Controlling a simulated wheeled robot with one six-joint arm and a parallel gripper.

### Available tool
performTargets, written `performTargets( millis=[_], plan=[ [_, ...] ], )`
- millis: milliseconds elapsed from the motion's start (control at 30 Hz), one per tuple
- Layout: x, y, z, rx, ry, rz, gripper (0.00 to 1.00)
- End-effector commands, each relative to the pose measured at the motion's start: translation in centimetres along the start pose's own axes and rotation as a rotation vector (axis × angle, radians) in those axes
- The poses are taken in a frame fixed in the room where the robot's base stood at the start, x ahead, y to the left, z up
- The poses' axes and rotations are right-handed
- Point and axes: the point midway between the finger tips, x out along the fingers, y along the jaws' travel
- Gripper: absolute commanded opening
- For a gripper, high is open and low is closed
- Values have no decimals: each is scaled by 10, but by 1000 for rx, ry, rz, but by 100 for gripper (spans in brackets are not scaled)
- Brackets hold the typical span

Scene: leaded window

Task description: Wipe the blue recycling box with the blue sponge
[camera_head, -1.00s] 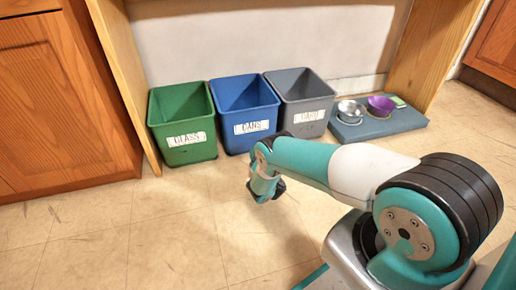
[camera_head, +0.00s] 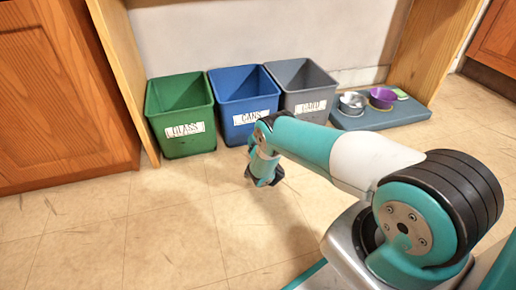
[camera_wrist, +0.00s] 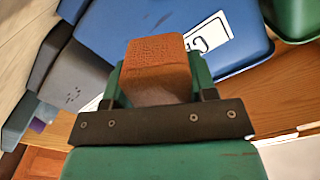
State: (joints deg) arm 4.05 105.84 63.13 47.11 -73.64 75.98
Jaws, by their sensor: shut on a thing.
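The blue recycling box (camera_head: 243,95), labelled CANS, stands open-topped between the green and grey boxes. It also shows in the wrist view (camera_wrist: 245,62), with part of its white label. My gripper (camera_head: 264,174) is low over the floor in front of the blue box. In the wrist view my gripper (camera_wrist: 157,88) is shut on an orange-brown, rough-textured block (camera_wrist: 157,62) that looks like a sponge; it is not blue. The block's end overlaps the blue box in the wrist view; I cannot tell whether they touch. No blue sponge is visible.
The green GLASS box (camera_head: 181,115) is on the left and the grey CARD box (camera_head: 303,88) on the right. A blue-grey mat (camera_head: 385,119) holds a metal bowl (camera_head: 352,103) and a purple bowl (camera_head: 382,97). Wooden panels flank this row. The tiled floor in front is clear.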

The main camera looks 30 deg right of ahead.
Motion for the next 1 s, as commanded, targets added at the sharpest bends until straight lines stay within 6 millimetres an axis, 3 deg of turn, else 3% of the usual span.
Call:
performTargets(
  millis=[600, 1000],
  plan=[
    [41, 3, 5, 2, -7, 2, 33],
    [49, 0, 2, 1, -13, 0, 33]
  ],
)
